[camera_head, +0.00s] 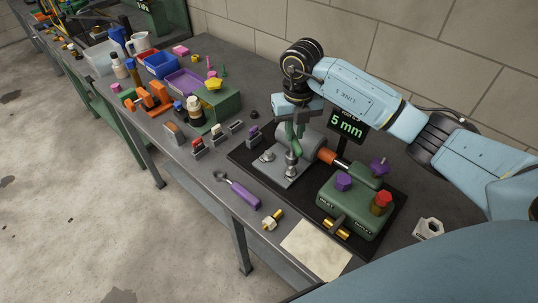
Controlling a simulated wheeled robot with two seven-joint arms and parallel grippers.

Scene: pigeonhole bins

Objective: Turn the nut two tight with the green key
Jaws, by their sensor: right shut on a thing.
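My right gripper (296,119) points down over the fixture at the middle right and is shut on the green key (293,133). The key hangs upright just above or on a silver nut post (291,163); I cannot tell whether it touches. A second silver nut (267,156) sits to its left on the grey plate (283,179). No number on the nuts is readable, so I cannot tell which is nut two. The gripper's fingertips are partly hidden by the hand. My left gripper is not in view.
A display reading 5 mm (347,121) stands behind the fixture. A green block with coloured knobs (345,210) is to the right. A purple-handled tool (243,193) and a brass fitting (272,220) lie in front. Bins and bottles crowd the bench's far left.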

